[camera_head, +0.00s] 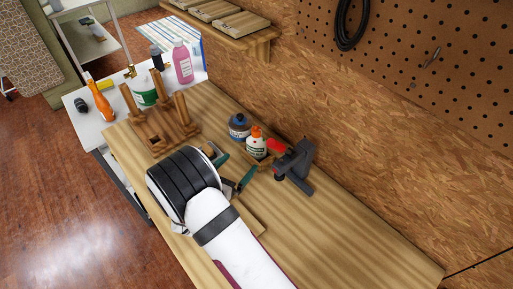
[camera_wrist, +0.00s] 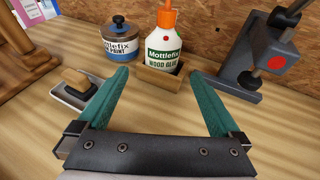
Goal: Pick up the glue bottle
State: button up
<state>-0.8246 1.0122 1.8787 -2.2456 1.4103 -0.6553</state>
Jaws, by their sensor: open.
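The glue bottle (camera_wrist: 164,42) is white with an orange cap and a green label reading "Mottlefix Wood Glue". It stands upright in a small wooden holder (camera_wrist: 150,80) on the workbench, and it also shows in the head view (camera_head: 256,145). My gripper (camera_wrist: 162,85) has two green fingers, spread wide apart with nothing between them. In the wrist view the bottle stands ahead of the fingers, roughly centred between them and not touched. In the head view my arm hides part of the gripper (camera_head: 236,172).
A blue-labelled paint can (camera_wrist: 122,42) stands just left of the bottle. A dark vise or clamp stand (camera_wrist: 240,62) is close on the right. A wood-handled block tool (camera_wrist: 77,85) lies near the left finger. A wooden rack (camera_head: 160,130) stands further left. The front bench is clear.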

aim_at(253, 150)
jog(key=x, duration=0.9)
jog(key=shift+w+d, duration=0.15)
jog(key=shift+d, duration=0.15)
jog(key=c, duration=1.2)
